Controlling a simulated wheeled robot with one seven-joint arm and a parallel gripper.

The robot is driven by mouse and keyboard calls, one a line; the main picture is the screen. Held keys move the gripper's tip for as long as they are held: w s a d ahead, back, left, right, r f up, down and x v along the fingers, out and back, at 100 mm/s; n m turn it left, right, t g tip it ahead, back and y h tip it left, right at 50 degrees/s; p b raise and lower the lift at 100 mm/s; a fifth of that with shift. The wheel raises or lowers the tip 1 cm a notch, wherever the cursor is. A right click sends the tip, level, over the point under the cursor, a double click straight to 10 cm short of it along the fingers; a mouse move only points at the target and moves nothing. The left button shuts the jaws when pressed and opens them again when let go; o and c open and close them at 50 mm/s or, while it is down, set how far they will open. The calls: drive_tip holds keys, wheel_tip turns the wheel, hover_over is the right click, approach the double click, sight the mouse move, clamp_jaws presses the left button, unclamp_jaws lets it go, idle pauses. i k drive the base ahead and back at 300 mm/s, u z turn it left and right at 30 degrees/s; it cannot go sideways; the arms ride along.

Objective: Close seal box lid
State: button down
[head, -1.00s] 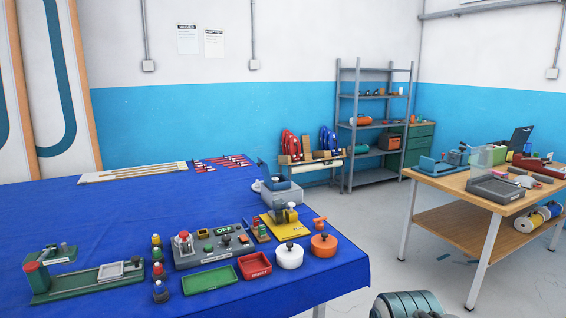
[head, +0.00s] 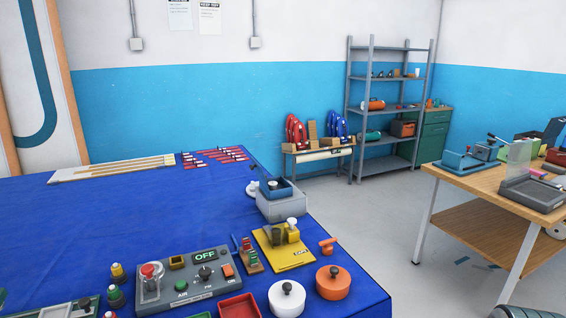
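No box carries a label I can read as a seal box, so I cannot tell for certain which it is. A shallow grey box (head: 533,194) stands at the near edge of the wooden table at right. My gripper is not visible; only a rounded part, probably of my arm, shows at the bottom right.
The blue table (head: 130,225) holds a control box reading OFF (head: 182,280), a yellow fixture (head: 284,248), a white round pot (head: 286,297) and an orange one (head: 333,283). Bare floor (head: 395,220) lies between it and the wooden table (head: 478,181). A metal shelf (head: 388,87) stands behind.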

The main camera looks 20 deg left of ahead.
sight(259, 171)
drive_tip(key=u, duration=0.3)
drive_tip(key=i, duration=0.75)
drive_tip(key=u, duration=0.85)
drive_tip(key=i, duration=0.35)
drive_tip(key=u, duration=0.3)
